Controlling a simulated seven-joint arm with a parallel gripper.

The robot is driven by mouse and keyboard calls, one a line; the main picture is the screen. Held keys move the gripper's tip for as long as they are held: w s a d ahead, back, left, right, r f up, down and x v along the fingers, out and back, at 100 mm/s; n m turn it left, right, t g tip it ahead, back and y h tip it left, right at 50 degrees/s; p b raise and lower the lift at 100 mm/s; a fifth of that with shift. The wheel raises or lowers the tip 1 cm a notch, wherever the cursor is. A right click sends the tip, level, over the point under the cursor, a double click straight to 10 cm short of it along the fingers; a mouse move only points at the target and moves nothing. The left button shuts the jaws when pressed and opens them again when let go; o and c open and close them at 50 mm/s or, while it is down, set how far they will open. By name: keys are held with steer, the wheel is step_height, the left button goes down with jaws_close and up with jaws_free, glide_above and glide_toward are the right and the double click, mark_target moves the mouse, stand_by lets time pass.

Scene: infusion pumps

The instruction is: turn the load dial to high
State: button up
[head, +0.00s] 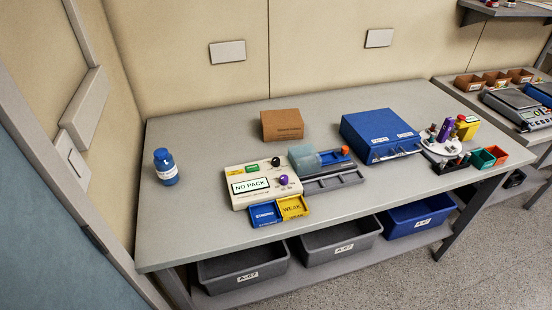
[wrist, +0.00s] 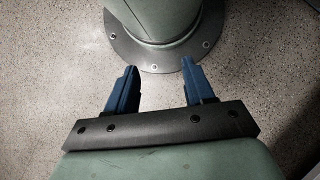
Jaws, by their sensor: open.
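The infusion pump (head: 262,184) is a cream box on the table, left of middle in the head view. Its display reads "NO PACK". A black knob (head: 275,161) and a purple knob (head: 283,179) stand on its right part. Which one is the load dial, and its setting, I cannot tell at this size. My gripper (wrist: 158,78) shows only in the wrist view, with its two blue fingers apart and nothing between them. It is over the floor near my own base, away from the pump. The pump does not show in the wrist view.
Blue "STRONG" (head: 264,215) and yellow "WEAK" (head: 293,207) trays sit at the pump's front. A grey cradle with a pale blue cylinder (head: 304,159) is at its right. A brown box (head: 282,125), blue case (head: 378,136) and blue bottle (head: 165,167) stand around. The table's front left is clear.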

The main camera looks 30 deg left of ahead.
steer(key=w+d+r+m+t+h, duration=0.25)
steer(key=w+r, duration=0.35)
steer(key=w, duration=0.6)
steer(key=w+d+r+m+t+h, duration=0.1)
steer(key=w+d+r+m, duration=0.4)
steer(key=w, duration=0.7)
steer(key=w+d+r+m+t+h, duration=0.2)
steer(key=w+r, duration=0.5)
steer(key=w, duration=0.5)
steer(key=w+d+r+m+t+h, duration=0.1)
steer(key=w+d+r+m, duration=0.15)
steer(key=w+r, duration=0.65)
steer(key=w+d+r+m+t+h, duration=0.1)
steer(key=w+r+m+h, duration=0.2)
steer(key=r, duration=1.1)
steer(key=w+d+r+m+t, duration=0.2)
steer(key=w+r+m, duration=0.35)
steer(key=r, duration=0.65)
steer(key=w+a+r+n+y, duration=0.2)
steer(key=a+n+y, duration=0.15)
steer(key=a, duration=1.45)
step_height(320, 180, up, 8)
steer(key=n+g+y, duration=0.3)
steer(key=n+y, duration=0.3)
steer(key=n, duration=0.9)
glide_above(276, 160)
step_height(276, 160, down, 13)
steer(key=shift+w+f, duration=0.1)
steer(key=shift+f, duration=0.05)
